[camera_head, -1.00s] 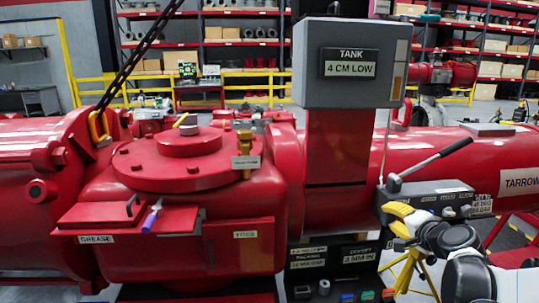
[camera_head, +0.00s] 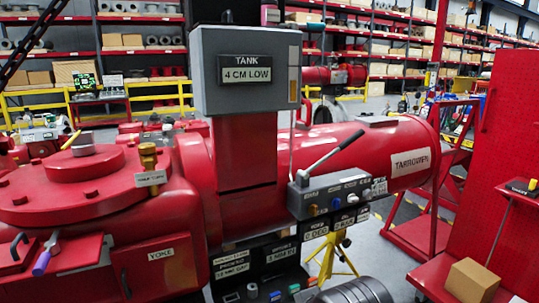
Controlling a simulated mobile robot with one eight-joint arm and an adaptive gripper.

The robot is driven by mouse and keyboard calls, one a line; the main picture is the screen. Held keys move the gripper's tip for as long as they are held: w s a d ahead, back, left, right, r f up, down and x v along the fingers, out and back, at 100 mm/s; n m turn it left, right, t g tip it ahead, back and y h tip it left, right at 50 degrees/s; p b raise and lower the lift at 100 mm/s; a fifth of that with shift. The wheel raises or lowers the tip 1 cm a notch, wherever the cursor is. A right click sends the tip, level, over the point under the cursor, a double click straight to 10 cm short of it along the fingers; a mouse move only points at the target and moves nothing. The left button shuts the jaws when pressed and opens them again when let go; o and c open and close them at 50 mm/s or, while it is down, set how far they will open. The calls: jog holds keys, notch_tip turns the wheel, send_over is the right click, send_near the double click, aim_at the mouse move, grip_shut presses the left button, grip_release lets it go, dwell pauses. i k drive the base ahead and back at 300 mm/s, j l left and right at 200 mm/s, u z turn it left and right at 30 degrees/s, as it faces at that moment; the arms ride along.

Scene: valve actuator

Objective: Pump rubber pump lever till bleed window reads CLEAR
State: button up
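The pump lever (camera_head: 328,150), a grey rod with a dark grip, rises tilted up to the right from the grey pump box (camera_head: 340,190) on the red actuator, right of centre. Knobs sit on the box front. Small black-and-white readouts (camera_head: 333,222) hang below it; one seems to read 0 DEG, and I cannot make out a bleed window reading. The grey tank panel (camera_head: 262,103) above reads "4 CM LOW". My gripper is not in view. A dark rounded part at the bottom edge may be my arm; nothing visible touches the lever.
The red actuator body (camera_head: 95,205) with yoke cover fills the left. A lilac-handled tool (camera_head: 46,254) lies on its shelf. A yellow stand (camera_head: 333,258) is below the pump box. At right are a red panel (camera_head: 510,110) and a cardboard box (camera_head: 471,281). Floor shows between.

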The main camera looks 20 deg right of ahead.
aim_at(349, 140)
jog(key=k+l+z, duration=0.15)
jog(key=l+z, duration=0.25)
jog(key=k+l+z, duration=0.15)
jog(key=l+z, duration=0.15)
jog(key=z, duration=0.15)
